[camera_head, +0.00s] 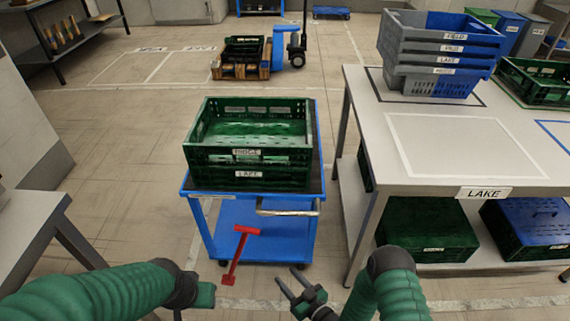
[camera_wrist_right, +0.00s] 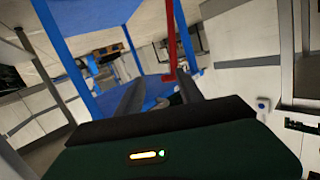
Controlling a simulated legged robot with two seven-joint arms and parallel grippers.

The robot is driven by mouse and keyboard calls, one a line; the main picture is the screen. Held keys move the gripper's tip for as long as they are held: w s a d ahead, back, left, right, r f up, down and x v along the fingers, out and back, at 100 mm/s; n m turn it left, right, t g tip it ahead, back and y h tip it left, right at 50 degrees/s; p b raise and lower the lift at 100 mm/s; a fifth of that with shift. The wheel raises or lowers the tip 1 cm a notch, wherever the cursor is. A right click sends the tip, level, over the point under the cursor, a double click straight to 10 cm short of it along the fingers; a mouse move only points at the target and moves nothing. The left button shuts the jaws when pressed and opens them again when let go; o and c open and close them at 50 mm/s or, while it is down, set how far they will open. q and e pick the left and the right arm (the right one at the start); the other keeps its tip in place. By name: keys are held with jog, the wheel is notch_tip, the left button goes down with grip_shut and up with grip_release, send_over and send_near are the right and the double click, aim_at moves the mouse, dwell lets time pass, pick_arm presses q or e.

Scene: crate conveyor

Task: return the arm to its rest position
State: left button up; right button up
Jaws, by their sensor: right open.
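My right gripper (camera_head: 297,284) is open and empty in the head view, low in front of the blue cart (camera_head: 235,225). Its two dark fingers stand apart in the right wrist view (camera_wrist_right: 160,92), with nothing between them that I can see held. My left arm comes in from the lower left, and its gripper end (camera_head: 205,296) shows only as a dark green block. I cannot see its fingers. A red T-shaped bar (camera_head: 238,258) stands tilted between the two arms at the cart's front. It also shows in the right wrist view (camera_wrist_right: 172,42), beyond the fingers.
Stacked green crates (camera_head: 248,174) stand on the cart. A table labelled LAKE (camera_head: 450,145) stands right, bearing stacked grey-blue crates (camera_head: 440,50), with crates beneath. Another table's corner (camera_head: 35,215) is at left. A pallet truck (camera_head: 290,45) is behind. Floor left of the cart is clear.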

jog(key=w+d+r+m+g+h, duration=0.1)
jog(key=w+d+r+g+h, duration=0.2)
jog(key=d+r+g+h, duration=0.55)
jog(key=s+d+r+m+g, duration=0.1)
jog(key=s+d+r+m, duration=0.1)
jog(key=s+d+r, duration=0.3)
jog(key=s+d+r+m+h, duration=0.1)
jog(key=s+d+r, duration=0.1)
jog(key=s+r, duration=0.35)
jog(key=s+d+r+m+g, duration=0.1)
jog(key=s+d+r+m, duration=0.15)
jog(key=s, duration=0.55)
jog(key=w+p+v, duration=0.2)
jog(key=p+v, duration=0.9)
jog(key=w+r+p+v, duration=0.1)
jog(key=w+p+v, duration=0.1)
jog(key=p+v, duration=0.9)
jog(key=shift+w+p, duration=0.35)
jog(key=shift+p, duration=0.1)
